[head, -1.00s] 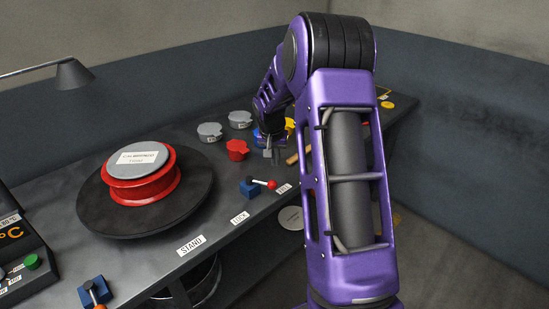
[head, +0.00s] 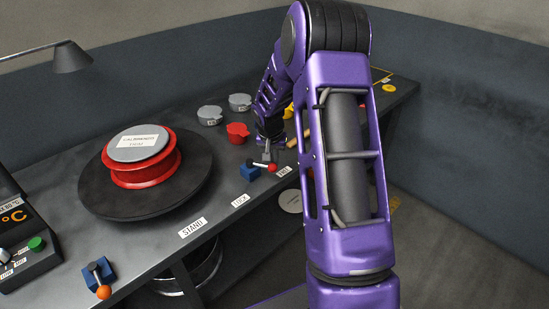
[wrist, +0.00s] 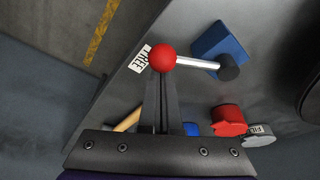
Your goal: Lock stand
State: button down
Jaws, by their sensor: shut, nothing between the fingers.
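The stand's lever has a blue base (head: 250,173), a pale rod and a red ball knob (head: 272,168). It sits at the bench's front edge, its knob by the FREE label (head: 284,172); the LOCK label (head: 240,200) lies to the left. In the wrist view the red knob (wrist: 162,58) is beside the FREE label (wrist: 141,58), with the blue base (wrist: 220,45) to the right. My gripper (wrist: 160,82) is shut and empty, its tips close to the knob; contact cannot be told. In the head view my gripper (head: 267,154) is just behind the lever.
A black round stand (head: 100,200) bears a red rim (head: 150,175) with a grey lid. Another lever with an orange knob (head: 103,292) is at front left. A red pot (head: 237,132) and grey pots (head: 209,115) stand behind my gripper.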

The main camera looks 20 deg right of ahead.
aim_at(271, 169)
jog(key=shift+s+a+f+m+b, duration=0.1)
jog(key=shift+s+a+m+b, duration=0.1)
jog(key=shift+s+m+b, duration=0.45)
jog(key=m+b, duration=0.1)
jog(key=a+b, duration=0.1)
jog(key=b, duration=0.1)
jog(key=shift+s+f+m+g+h, duration=0.2)
jog(key=shift+m+g+h, duration=0.1)
jog(key=shift+m+g, duration=0.1)
jog(key=shift+s+a+r+m+g+b, duration=0.15)
jog(key=shift+s+a+m+b, duration=0.2)
jog(key=shift+m+b, duration=0.3)
jog(key=shift+s+a+f+m+g+b, duration=0.15)
jog(key=shift+s+a+m+b, duration=0.15)
jog(key=shift+m+b, duration=0.3)
jog(key=m, duration=0.1)
jog(key=s+a+m, duration=0.1)
jog(key=shift+a+r+m+g+h+b, duration=0.15)
jog(key=shift+r+m+g+h+b, duration=0.1)
jog(key=shift+m+g+h+b, duration=0.15)
jog(key=a+m, duration=0.1)
jog(key=m+g, duration=0.1)
jog(key=shift+s+a+m, duration=0.3)
jog(key=shift+a+m, duration=0.05)
jog(key=shift+m, duration=0.05)
jog(key=shift+a, duration=0.45)
